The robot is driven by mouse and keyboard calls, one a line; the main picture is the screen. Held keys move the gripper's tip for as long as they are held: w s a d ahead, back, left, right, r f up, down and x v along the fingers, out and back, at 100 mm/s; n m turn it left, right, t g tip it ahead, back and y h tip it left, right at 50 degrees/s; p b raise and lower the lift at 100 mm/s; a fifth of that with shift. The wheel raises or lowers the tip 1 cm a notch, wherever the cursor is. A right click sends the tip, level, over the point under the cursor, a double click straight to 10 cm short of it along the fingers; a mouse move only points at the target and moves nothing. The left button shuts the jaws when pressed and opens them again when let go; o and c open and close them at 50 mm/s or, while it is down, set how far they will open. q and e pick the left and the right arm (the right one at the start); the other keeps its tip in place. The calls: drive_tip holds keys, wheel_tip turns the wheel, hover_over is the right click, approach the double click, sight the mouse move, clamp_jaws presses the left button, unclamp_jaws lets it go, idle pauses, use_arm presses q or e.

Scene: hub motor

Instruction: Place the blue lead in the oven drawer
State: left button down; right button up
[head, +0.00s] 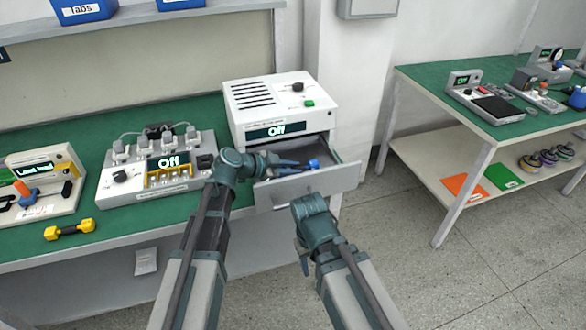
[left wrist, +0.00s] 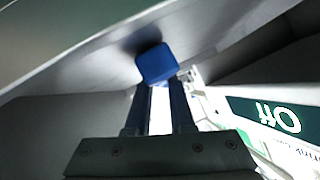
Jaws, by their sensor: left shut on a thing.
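The blue lead shows as a small blue end (head: 313,164) over the open oven drawer (head: 322,184) in the head view. In the left wrist view its blue block (left wrist: 156,63) sits at the fingertips. My left gripper (head: 305,167) reaches into the drawer space from the left and is shut on the blue lead. The left gripper (left wrist: 158,84) also shows close up in the left wrist view. Whether the lead touches the drawer floor is hard to tell. My right gripper (head: 302,257) hangs in front of the drawer; its jaws are not clear.
The white oven (head: 265,98) stands above the drawer, its display reading "Off". A grey tester (head: 152,170) and a yellow dumbbell-shaped piece (head: 69,230) are on the green bench to the left. Another bench (head: 420,88) stands at right, with floor between.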

use_arm(q)
drive_tip(key=c, duration=0.8)
unclamp_jaws()
drive_tip(key=shift+r, duration=0.1)
drive_tip(key=shift+r+p, duration=0.3)
drive_tip(key=shift+p, duration=0.25)
drive_tip(key=p+v, duration=0.2)
drive_tip(key=v, duration=0.3)
drive_tip(key=p+v, duration=0.3)
drive_tip(key=v, duration=0.2)
drive_tip(key=shift+s+a+r+p, duration=0.15)
drive_tip(key=shift+r+p, duration=0.15)
drive_tip(key=shift+r, duration=0.15)
drive_tip(key=shift+s+a+r, duration=0.25)
drive_tip(key=shift+s+a, duration=0.1)
drive_tip(key=shift+a, duration=0.2)
